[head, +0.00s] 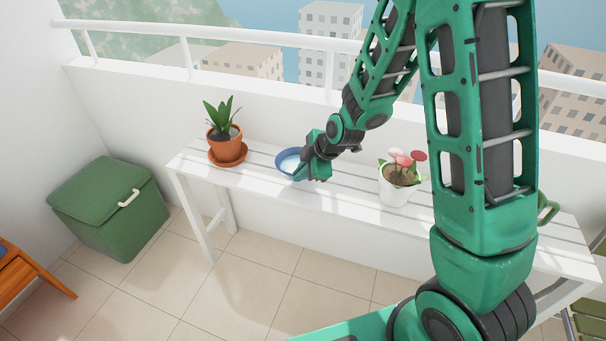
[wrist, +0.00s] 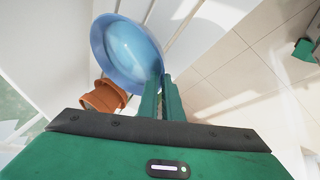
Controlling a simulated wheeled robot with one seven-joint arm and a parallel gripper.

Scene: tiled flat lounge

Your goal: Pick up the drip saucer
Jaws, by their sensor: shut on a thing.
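The drip saucer is a shallow, round blue dish (head: 284,165) at the middle of the white slatted bench (head: 262,182) in the head view. In the wrist view the saucer (wrist: 122,50) fills the upper middle, with its near rim at the fingertips. My gripper (head: 304,166) is shut on the saucer's right rim in the head view. The two green fingers (wrist: 162,88) show close together in the wrist view. I cannot tell whether the saucer touches the bench or is slightly above it. Its right edge is partly hidden by my gripper.
A terracotta pot (head: 224,144) with a leafy plant stands in a terracotta dish to the left. A white pot (head: 397,192) with pink flowers stands to the right. A green lidded box (head: 110,215) is on the floor at left. A white railing (head: 250,39) runs behind.

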